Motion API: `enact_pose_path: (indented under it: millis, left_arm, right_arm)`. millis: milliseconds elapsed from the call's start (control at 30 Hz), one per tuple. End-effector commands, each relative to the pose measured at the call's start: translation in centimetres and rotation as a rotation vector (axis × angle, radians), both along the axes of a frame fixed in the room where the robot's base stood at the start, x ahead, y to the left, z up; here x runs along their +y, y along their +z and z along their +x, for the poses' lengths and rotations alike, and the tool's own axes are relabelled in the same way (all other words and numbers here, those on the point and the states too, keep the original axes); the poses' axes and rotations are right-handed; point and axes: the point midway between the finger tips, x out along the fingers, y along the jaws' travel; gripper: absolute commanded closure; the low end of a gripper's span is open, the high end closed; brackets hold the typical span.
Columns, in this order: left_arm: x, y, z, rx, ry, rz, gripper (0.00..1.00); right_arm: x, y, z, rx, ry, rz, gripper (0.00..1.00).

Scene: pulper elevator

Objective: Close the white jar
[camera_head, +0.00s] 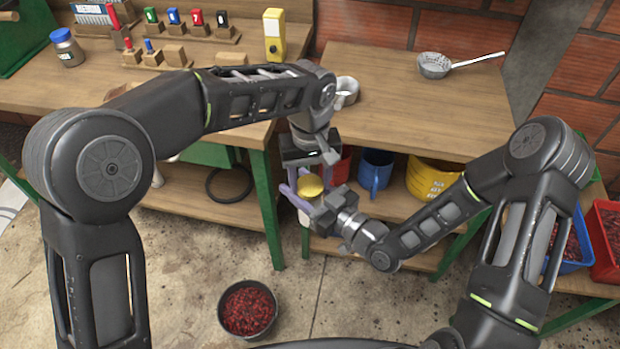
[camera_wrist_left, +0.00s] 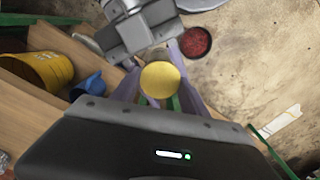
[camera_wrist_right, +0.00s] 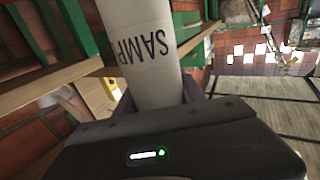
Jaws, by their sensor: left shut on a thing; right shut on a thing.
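The white jar (camera_wrist_right: 148,45), with dark lettering beginning "SAMP", is between the fingers of my right gripper (camera_wrist_right: 158,100), which is shut on its body. Its round yellow lid (camera_wrist_left: 160,80) is between the fingers of my left gripper (camera_wrist_left: 160,95), which is shut on it from above. In the head view the lid (camera_head: 310,186) is at the top of the jar, in front of the bench edge, with both grippers (camera_head: 308,184) close together. A strip of the white body shows below. I cannot tell whether the lid is fully seated; the rim is hidden.
A wooden bench (camera_head: 420,110) holds a strainer (camera_head: 435,65) and a metal cup (camera_head: 346,90). On the shelf below are a blue mug (camera_head: 376,170) and a yellow bucket (camera_head: 432,178). A bowl of red cherries (camera_head: 247,308) stands on the floor, with clear concrete around it.

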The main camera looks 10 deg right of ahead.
Motion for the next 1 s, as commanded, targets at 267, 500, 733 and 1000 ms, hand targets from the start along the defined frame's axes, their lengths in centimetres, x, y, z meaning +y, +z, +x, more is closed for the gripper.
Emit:
enact_pose_path:
  millis: [267, 500, 733, 1000]
  left_arm:
    - [0.01, -0.02, -0.02, 0.002, -0.244, -0.001, 0.96]
    - [0.02, -0.08, -0.02, 0.003, -0.853, 0.001, 0.96]
    - [-0.02, -0.09, -0.03, 0.003, -1.121, 0.003, 0.96]
    - [-0.02, -0.07, -0.01, 0.002, -1.116, 0.003, 0.32]
  right_arm:
    - [0.02, 0.02, -0.01, 0.000, 0.001, 0.000, 1.00]
    - [0.03, 0.03, -0.01, -0.001, 0.001, 0.001, 1.00]
    - [0.04, 0.04, -0.02, -0.001, 0.002, 0.001, 1.00]
    - [0.04, 0.05, 0.00, -0.001, 0.001, 0.001, 1.00]
